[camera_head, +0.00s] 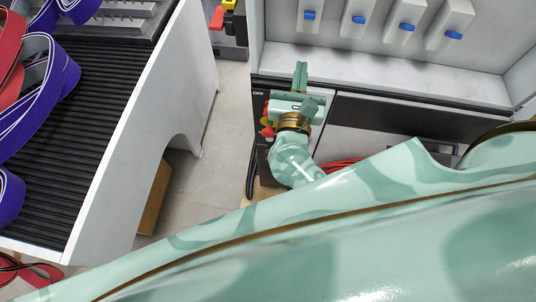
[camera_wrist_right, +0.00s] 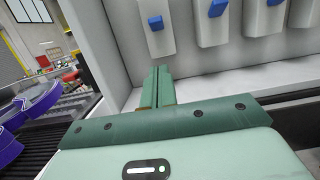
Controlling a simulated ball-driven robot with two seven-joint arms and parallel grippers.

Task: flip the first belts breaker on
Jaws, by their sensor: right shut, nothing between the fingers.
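Several pale grey breakers with blue toggles stand in a row on the white panel. The leftmost breaker (camera_head: 310,25) has its blue toggle (camera_head: 309,15) at the top edge of the head view. In the right wrist view the leftmost visible blue toggle (camera_wrist_right: 155,22) is above my fingers. Which breaker is the first belts one cannot be read. My right gripper (camera_head: 300,70) is shut and empty, just in front of the panel, below the leftmost breaker and apart from it. The gripper's closed fingers (camera_wrist_right: 157,82) point up at the panel in the wrist view. My left gripper is not in view.
A conveyor (camera_head: 95,110) with a black roller bed and blue and red belts stands at the left. A white ledge (camera_head: 390,75) runs below the breakers, above a dark front marked OFF. A red and yellow switch (camera_head: 228,12) is left of the panel.

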